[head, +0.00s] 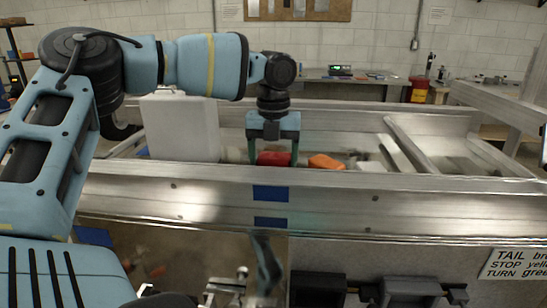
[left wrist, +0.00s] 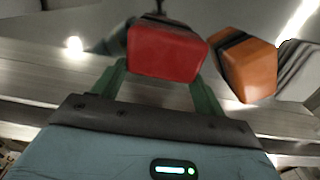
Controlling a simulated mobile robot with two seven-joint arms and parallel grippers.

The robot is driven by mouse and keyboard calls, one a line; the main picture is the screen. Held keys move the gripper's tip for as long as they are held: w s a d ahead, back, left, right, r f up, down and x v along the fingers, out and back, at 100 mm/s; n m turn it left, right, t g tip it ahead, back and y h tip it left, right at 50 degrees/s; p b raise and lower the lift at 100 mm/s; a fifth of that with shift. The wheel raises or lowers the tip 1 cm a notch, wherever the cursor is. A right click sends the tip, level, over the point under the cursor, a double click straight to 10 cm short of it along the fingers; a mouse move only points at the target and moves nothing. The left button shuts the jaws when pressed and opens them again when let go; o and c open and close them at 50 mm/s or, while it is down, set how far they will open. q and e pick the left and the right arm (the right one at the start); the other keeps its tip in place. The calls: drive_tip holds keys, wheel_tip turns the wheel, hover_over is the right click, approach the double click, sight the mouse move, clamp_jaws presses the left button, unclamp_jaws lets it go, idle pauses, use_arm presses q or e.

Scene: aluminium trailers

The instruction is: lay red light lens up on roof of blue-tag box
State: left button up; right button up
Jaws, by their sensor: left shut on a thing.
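My left gripper (head: 272,156) reaches down just behind the front aluminium rail and is shut on the red light (head: 274,159). In the left wrist view the red light (left wrist: 168,54) sits between the two green fingers, its red face towards the camera and a dark part behind it. Two blue patches (head: 270,193) show one above the other on the front of the rail, below the gripper. I cannot tell whether they mark the blue-tag box; no box roof with a blue tag is clear. My right gripper is not in view.
An orange light (head: 327,162) lies close to the right of the red one, with a pale piece (left wrist: 299,70) beyond it. A tall light-grey box (head: 180,126) stands left of the gripper. Dark boxes (head: 410,290) are low in front. A slanted rail (head: 405,150) lies right.

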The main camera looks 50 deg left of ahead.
use_arm(q)
drive_tip(key=shift+f, duration=0.3)
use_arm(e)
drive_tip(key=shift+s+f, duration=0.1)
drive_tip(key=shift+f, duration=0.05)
use_arm(q)
drive_tip(key=o, duration=1.2)
drive_tip(key=shift+c, duration=0.2)
drive_tip(key=shift+r+p, duration=0.7)
drive_tip(key=shift+r, duration=1.7)
drive_tip(key=shift+r+p, duration=0.5)
drive_tip(key=shift+r, duration=1.6)
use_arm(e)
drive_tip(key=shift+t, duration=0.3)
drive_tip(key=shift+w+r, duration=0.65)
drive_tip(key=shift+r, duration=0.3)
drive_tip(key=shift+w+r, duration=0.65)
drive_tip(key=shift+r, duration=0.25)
